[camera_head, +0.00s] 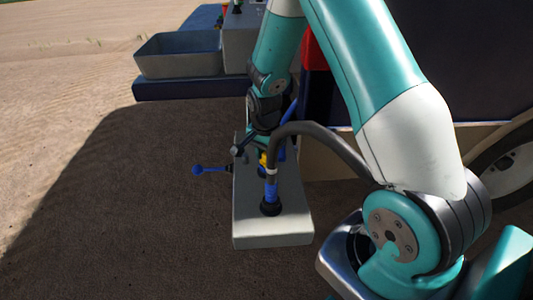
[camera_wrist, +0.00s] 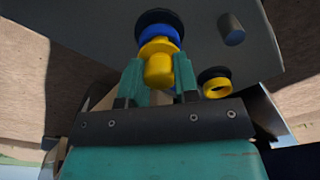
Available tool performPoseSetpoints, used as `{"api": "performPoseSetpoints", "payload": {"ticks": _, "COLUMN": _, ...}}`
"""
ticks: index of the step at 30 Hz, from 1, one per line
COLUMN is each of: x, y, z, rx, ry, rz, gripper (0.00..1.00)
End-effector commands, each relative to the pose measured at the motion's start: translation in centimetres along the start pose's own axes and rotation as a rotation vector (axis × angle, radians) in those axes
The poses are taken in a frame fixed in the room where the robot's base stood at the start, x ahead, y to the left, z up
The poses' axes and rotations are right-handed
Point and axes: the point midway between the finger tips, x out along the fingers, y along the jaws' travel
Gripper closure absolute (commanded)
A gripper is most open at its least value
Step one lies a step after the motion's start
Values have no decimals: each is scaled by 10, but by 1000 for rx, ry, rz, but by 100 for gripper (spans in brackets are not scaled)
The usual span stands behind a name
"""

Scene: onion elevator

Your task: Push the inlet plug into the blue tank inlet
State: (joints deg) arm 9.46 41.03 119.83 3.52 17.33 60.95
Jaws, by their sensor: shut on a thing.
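The yellow inlet plug (camera_wrist: 158,68) sits between the two fingers of my gripper (camera_wrist: 159,62) in the wrist view, and the gripper is shut on it. Just past the plug is the blue inlet (camera_wrist: 160,34) with a black collar (camera_wrist: 157,16). The plug lines up with the inlet and overlaps it in this view; I cannot tell how deep it sits. In the head view the yellow plug (camera_head: 263,158) shows as a small patch below my gripper, over the grey tank top (camera_head: 285,230). My arm and a hose hide most of the inlet there.
A blue-handled lever (camera_head: 208,169) sticks out left. A grey bin (camera_head: 178,55) stands behind.

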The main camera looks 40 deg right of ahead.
Motion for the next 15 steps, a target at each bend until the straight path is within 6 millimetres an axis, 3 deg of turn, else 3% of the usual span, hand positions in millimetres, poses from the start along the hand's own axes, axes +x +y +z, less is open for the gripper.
{"api": "performPoseSetpoints", "payload": {"ticks": 15, "x": 7, "y": 0, "z": 0, "rx": 0, "ry": 0, "rz": 0, "gripper": 94}}
